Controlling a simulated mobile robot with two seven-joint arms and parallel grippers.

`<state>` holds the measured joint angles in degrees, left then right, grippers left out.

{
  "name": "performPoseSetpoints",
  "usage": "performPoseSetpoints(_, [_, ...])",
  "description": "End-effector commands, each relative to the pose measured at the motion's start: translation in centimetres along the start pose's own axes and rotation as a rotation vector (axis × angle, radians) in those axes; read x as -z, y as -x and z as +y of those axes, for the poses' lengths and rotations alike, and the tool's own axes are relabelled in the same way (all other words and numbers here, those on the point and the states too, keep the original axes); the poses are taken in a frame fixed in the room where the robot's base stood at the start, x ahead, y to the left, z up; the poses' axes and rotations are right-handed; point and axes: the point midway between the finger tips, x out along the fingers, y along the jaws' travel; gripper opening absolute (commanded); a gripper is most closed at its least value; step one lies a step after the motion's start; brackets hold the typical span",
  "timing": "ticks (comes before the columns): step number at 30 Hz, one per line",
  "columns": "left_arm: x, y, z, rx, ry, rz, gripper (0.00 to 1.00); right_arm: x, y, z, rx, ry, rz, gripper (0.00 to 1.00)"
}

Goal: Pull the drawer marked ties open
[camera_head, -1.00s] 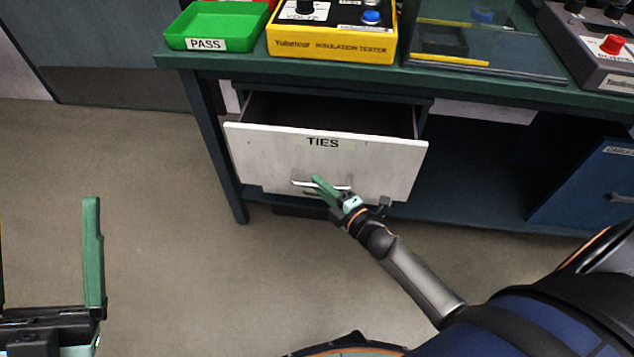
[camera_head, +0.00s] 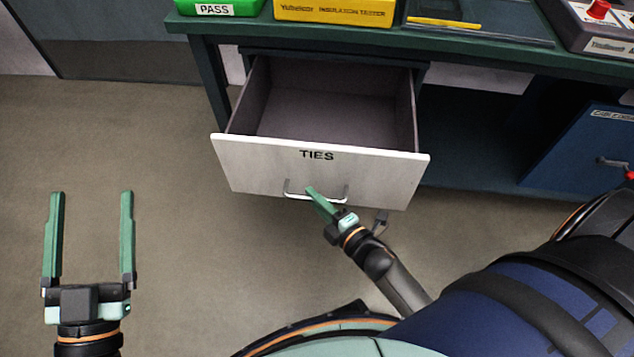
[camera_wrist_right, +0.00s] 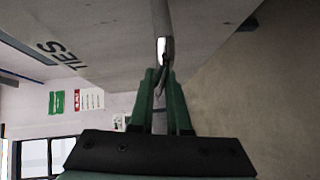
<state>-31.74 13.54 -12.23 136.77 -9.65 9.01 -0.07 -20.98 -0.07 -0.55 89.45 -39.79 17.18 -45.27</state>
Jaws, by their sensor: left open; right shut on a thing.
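The white-fronted drawer marked TIES (camera_head: 250,165) stands well out from under the green bench in the head view. Its grey inside (camera_head: 330,105) shows and looks empty. A metal bar handle (camera_head: 292,194) is on its front, below the label. My right gripper (camera_head: 315,195) is shut on the handle. In the right wrist view the green fingers (camera_wrist_right: 163,85) close around the handle bar (camera_wrist_right: 161,30), with the drawer front (camera_wrist_right: 100,40) beside them. My left gripper (camera_head: 90,200) is open and empty over the floor at the left, apart from the drawer.
The green bench (camera_head: 480,50) carries a green PASS tray (camera_head: 245,5), a yellow insulation tester (camera_head: 330,12) and a grey unit with a red button (camera_head: 597,30). A blue drawer (camera_head: 590,150) is at the right. The floor (camera_head: 140,140) at the left is clear.

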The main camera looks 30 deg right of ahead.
Motion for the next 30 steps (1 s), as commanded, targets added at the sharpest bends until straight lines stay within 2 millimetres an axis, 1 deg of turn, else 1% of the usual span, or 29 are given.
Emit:
performPoseSetpoints(5, [-0.62, 0.04, 0.04, 0.0, 0.008, -0.027, 0.85, 0.64, 0.76, -0.18, 0.0, 0.0, -0.002, 0.0])
performPoseSetpoints(16, [-0.7, 0.04, 0.05, 0.0, 0.008, -0.03, 0.85, 0.72, 0.83, -0.21, -0.001, 0.001, -0.001, 0.0])
performPoseSetpoints(17, [-0.7, 0.04, 0.05, 0.0, 0.008, -0.029, 0.85, 0.72, 0.83, -0.21, -0.001, 0.001, -0.001, 0.18])
performPoseSetpoints(24, [-0.67, 0.04, 0.04, 0.0, 0.008, -0.029, 0.85, 0.75, 0.81, -0.21, 0.0, 0.001, -0.001, 0.45])
performPoseSetpoints(30, [-0.65, 0.04, 0.04, 0.0, 0.008, -0.028, 0.85, 0.77, 0.8, -0.21, -0.001, 0.001, 0.0, 0.45])
